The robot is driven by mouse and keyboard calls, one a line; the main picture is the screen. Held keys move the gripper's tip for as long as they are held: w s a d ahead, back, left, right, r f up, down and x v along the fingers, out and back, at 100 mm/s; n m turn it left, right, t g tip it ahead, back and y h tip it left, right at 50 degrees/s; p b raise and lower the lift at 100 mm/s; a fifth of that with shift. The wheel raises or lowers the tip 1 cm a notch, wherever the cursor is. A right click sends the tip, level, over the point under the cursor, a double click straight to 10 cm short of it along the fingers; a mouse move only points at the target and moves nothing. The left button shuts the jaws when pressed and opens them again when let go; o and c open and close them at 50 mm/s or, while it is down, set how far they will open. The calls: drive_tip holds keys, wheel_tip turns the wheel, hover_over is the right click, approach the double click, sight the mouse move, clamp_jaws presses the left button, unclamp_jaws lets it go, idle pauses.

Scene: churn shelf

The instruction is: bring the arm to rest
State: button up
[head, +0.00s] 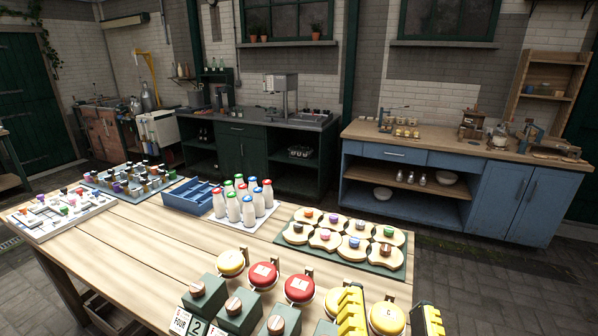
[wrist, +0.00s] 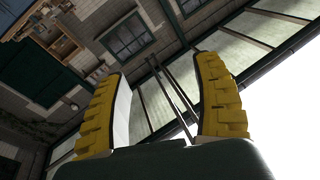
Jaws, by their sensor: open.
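My gripper (head: 392,306) is at the bottom right of the head view, its two yellow ribbed fingers wide apart. It also shows in the wrist view (wrist: 161,68), open, with nothing between the fingers. The wrist view looks tilted toward the upper walls, windows and bright roof panes. In the head view a yellow round top marked C (head: 387,319) appears between the fingers; I cannot tell how far it is from them. Most of my arm is out of view.
The wooden table (head: 130,245) holds red-topped (head: 263,275) and yellow-topped items, wooden-knobbed green blocks (head: 240,312), a green board with pale shapes (head: 395,262), white bottles (head: 248,208), a blue tray (head: 190,197) and a white tray (head: 50,232). The floor at right (head: 500,285) is clear.

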wheel_tip(320, 180, up, 43)
drive_tip(key=s+a+n+t+y+p, duration=0.2)
drive_tip(key=a+n+p, duration=0.1)
drive_tip(key=p, duration=3.5)
drive_tip(key=shift+n+t+y, duration=0.3)
drive_tip(key=shift+n, duration=0.5)
drive_tip(key=shift+s+f, duration=0.1)
